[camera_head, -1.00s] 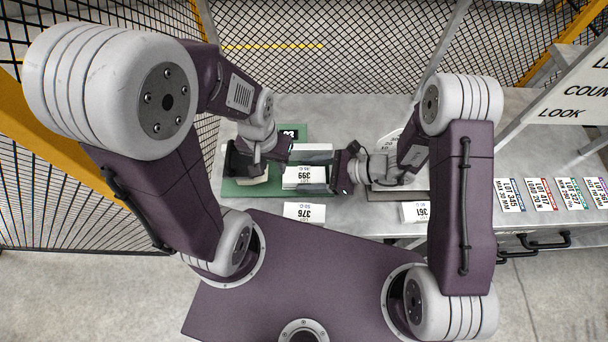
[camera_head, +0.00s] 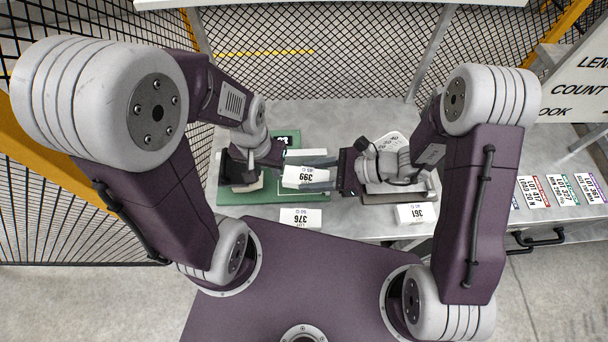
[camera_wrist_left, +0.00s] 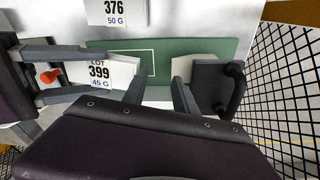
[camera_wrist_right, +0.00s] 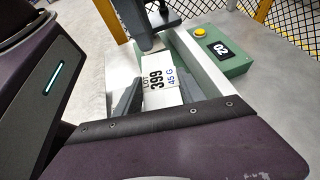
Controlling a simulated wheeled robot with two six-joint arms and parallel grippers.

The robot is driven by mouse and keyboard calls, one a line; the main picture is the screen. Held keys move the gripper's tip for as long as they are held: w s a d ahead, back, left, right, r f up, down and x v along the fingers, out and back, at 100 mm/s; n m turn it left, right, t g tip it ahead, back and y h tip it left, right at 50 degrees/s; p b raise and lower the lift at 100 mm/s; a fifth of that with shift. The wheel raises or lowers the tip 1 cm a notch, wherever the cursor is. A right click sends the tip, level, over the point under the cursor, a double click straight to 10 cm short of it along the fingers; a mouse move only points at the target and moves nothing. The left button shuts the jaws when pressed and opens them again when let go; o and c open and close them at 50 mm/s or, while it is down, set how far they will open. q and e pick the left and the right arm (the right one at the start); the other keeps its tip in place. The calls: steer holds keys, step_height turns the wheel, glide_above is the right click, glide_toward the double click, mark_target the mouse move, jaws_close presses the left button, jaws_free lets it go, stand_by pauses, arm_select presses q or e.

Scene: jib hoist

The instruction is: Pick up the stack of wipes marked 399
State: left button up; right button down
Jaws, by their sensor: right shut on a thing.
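The stack of wipes marked 399 (camera_head: 299,177) is a white block with a printed label, over the green scale board (camera_head: 210,196). My right gripper (camera_head: 318,179) reaches in from the right and is shut on the stack's sides. In the right wrist view the stack (camera_wrist_right: 158,82) sits between the two fingers. I cannot tell if it is clear of the surface. My left gripper (camera_wrist_left: 158,92) is open and empty, beside the stack. The left wrist view shows the stack (camera_wrist_left: 112,75) just left of its fingers.
A black-handled block (camera_wrist_left: 215,85) stands at the board's end near my left gripper. Stacks marked 376 (camera_head: 300,217) and 361 (camera_head: 416,213) lie near the bench front. A yellow button and display reading 02 (camera_wrist_right: 221,50) are on the green unit. Mesh fencing (camera_head: 330,60) stands behind.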

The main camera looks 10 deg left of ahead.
steer(key=s+d+r, duration=0.3)
steer(key=d+r, duration=0.2)
steer(key=d, duration=0.3)
steer(key=shift+s+d+r+p, duration=0.15)
steer(key=shift+s+r+p, duration=0.05)
steer(key=shift+s+p, duration=0.25)
